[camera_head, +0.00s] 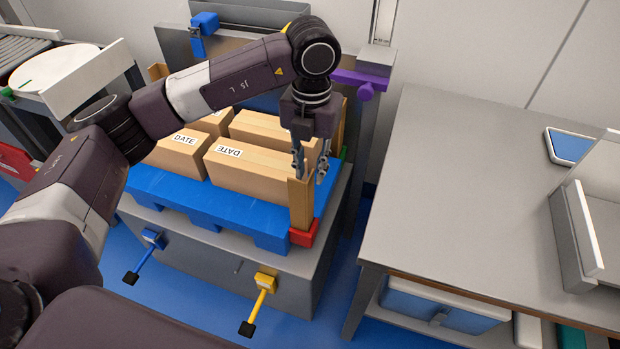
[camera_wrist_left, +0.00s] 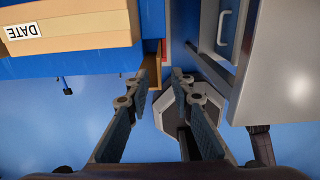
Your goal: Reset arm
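My left arm reaches in from the left in the head view, with its left gripper (camera_head: 310,172) pointing down over the front right corner of the blue pallet (camera_head: 200,205). The fingers are apart with nothing between them; the left wrist view shows the same open gripper (camera_wrist_left: 167,82). In the head view the fingers overlap a wooden corner post (camera_head: 301,212); whether they touch it I cannot tell. My right gripper is not in view.
Several cardboard boxes (camera_head: 255,172) marked DATE stand on the pallet, above a grey base with a blue lever (camera_head: 150,240) and a yellow lever (camera_head: 264,284). A grey table (camera_head: 460,190) stands to the right, its left part clear. A purple clamp (camera_head: 360,82) is behind the gripper.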

